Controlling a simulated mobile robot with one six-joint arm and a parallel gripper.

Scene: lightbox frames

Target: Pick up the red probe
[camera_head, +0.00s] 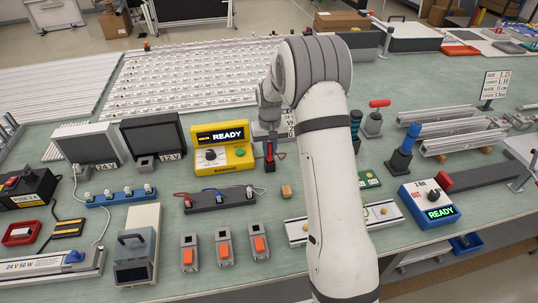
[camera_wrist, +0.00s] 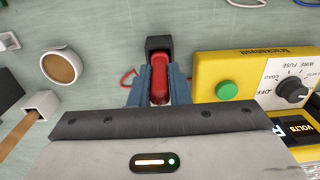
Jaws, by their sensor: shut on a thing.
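The red probe (camera_wrist: 159,78) lies between the blue-grey fingers of my gripper (camera_wrist: 160,88) in the wrist view, and the fingers are shut on it. Its far end meets a black block (camera_wrist: 159,43), which looks like its holder; I cannot tell whether the probe is still seated in it. In the head view my gripper (camera_head: 269,138) points down, just right of the yellow meter. A small part of the red probe (camera_head: 269,149) shows below it, above the dark holder (camera_head: 270,164).
The yellow meter (camera_head: 242,158) with a lit READY display stands close beside my gripper. A dark strip with coloured leads (camera_head: 219,201) and several orange-switched grey boxes (camera_head: 224,246) are nearer. A blue-and-white tester (camera_head: 430,203) is at right. My arm hides part of the bench.

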